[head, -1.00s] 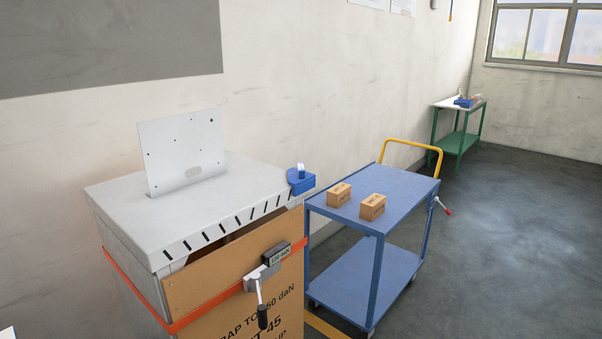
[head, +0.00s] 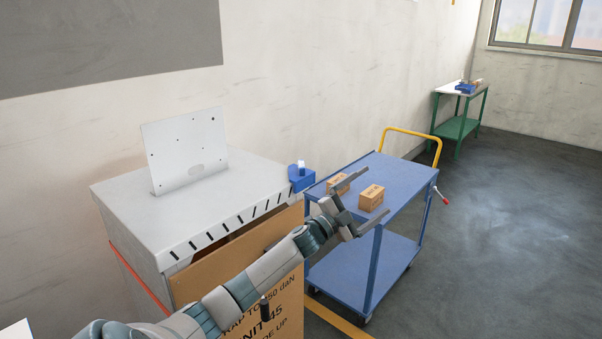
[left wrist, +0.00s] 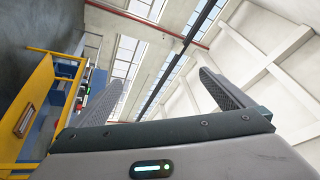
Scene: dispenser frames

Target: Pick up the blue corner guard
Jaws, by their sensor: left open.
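My left gripper (head: 375,191) is open and empty. In the head view it shows over the blue cart, to the right of the blue piece and apart from it. The left wrist view shows its two fingers (left wrist: 160,85) spread with nothing between them. The blue piece cannot be made out in that view. My right gripper is not in view.
A blue cart (head: 405,180) with two small cardboard boxes (head: 371,197) stands at the right. A green table (head: 458,127) is far back. Floor at right is clear.

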